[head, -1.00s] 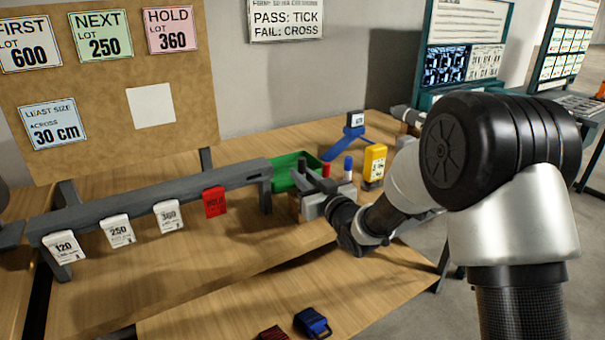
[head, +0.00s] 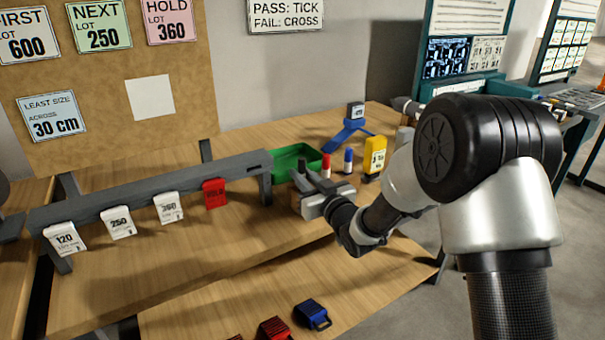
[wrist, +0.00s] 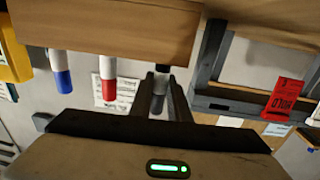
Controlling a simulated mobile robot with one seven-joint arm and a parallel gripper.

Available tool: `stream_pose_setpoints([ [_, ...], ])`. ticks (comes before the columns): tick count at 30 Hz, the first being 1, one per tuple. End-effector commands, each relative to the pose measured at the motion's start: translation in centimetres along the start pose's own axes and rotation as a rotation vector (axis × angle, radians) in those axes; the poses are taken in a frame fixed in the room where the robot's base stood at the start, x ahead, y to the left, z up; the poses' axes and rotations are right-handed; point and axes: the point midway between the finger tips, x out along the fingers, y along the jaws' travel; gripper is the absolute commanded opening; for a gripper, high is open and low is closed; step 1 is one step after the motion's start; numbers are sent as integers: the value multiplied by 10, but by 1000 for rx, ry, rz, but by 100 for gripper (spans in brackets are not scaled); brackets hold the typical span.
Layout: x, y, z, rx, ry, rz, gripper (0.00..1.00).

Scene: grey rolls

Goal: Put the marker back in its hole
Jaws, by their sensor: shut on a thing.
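My gripper (wrist: 161,92) is shut on an upright black-capped marker (wrist: 159,82), which shows between the fingers in the upside-down wrist view. In the head view my gripper (head: 312,184) is over a wooden block (head: 306,206), and the marker's dark cap (head: 302,164) rises above it. The block also fills the top of the wrist view (wrist: 120,30). The marker's lower end meets the block's edge in that view; whether it is inside a hole is hidden. A red marker (head: 326,163) and a blue marker (head: 348,159) stand upright beside my gripper.
A green tray (head: 283,172) lies just behind my gripper. A yellow device (head: 375,156) and a blue stand (head: 347,137) are to the right. A grey rail (head: 140,194) with hanging tags runs left. Blue (head: 312,313) and red (head: 275,328) clips lie on the lower front surface.

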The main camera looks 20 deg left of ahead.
Motion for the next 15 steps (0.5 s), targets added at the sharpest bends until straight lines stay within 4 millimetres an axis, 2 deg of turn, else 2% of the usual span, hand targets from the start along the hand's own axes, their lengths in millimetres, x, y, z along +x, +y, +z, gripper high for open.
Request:
stream_pose_setpoints([
  [9,0,0,8,1,0,0,0],
  [10,0,0,8,0,0,0,19],
  [13,0,0,8,0,0,0,36],
  [15,0,0,8,0,0,0,38],
])
